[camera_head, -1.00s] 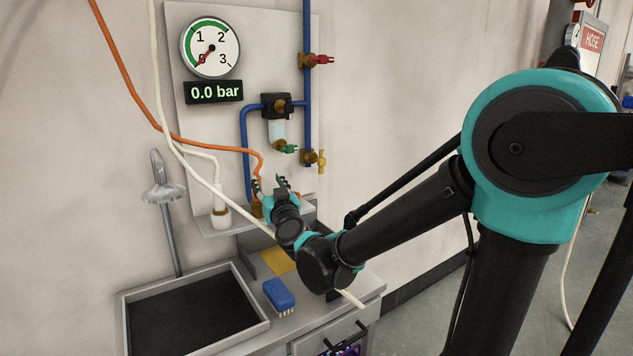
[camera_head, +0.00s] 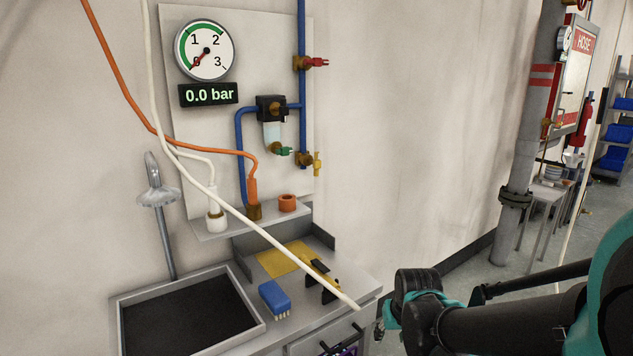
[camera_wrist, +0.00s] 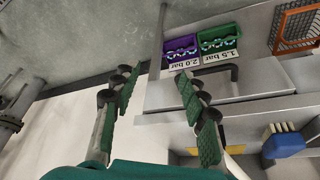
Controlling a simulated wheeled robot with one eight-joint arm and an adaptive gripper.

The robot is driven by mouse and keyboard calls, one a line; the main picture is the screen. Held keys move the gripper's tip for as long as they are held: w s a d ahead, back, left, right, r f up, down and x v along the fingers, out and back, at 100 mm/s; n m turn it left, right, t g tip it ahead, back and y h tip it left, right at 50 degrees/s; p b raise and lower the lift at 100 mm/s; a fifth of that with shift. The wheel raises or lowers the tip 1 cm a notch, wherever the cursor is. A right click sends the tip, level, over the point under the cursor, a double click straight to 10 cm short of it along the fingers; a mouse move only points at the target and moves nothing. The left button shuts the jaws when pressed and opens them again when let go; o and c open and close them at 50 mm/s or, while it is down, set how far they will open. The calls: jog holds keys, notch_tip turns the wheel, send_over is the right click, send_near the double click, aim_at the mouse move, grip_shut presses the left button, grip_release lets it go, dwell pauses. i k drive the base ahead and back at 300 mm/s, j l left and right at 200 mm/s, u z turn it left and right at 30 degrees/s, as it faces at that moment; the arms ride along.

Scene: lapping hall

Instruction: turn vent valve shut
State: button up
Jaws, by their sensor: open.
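In the head view, three small valves sit along the blue pipes on the wall panel: a red-handled valve (camera_head: 315,62) at the top, a green-handled valve (camera_head: 281,151) under the filter bowl, and a yellow-handled valve (camera_head: 314,161) at the lower right. I cannot tell which one is the vent valve. The round gauge (camera_head: 204,50) points near 0, and the display (camera_head: 209,94) reads 0.0 bar. My gripper (camera_wrist: 157,84) is open and empty in the wrist view, away from the valves. In the head view my wrist is low, by the bench's right end.
A white hose (camera_head: 270,240) crosses in front of the bench. A blue brush (camera_head: 274,298) lies beside a dark tray (camera_head: 190,315). Purple (camera_wrist: 180,48) and green (camera_wrist: 218,40) bins show in the wrist view.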

aim_at(316, 164)
jog(key=z, duration=1.15)
jog(key=i+z, duration=0.2)
jog(key=i, duration=1.4)
jog(key=i+u, duration=0.1)
jog(key=i, duration=0.45)
jog(key=i+l+u, duration=0.1)
jog(key=i, duration=0.45)
jog(key=i+l+u, duration=0.1)
jog(key=i, duration=0.45)
jog(key=u, duration=3.65)
jog(key=k+l, duration=0.05)
jog(key=l, duration=0.05)
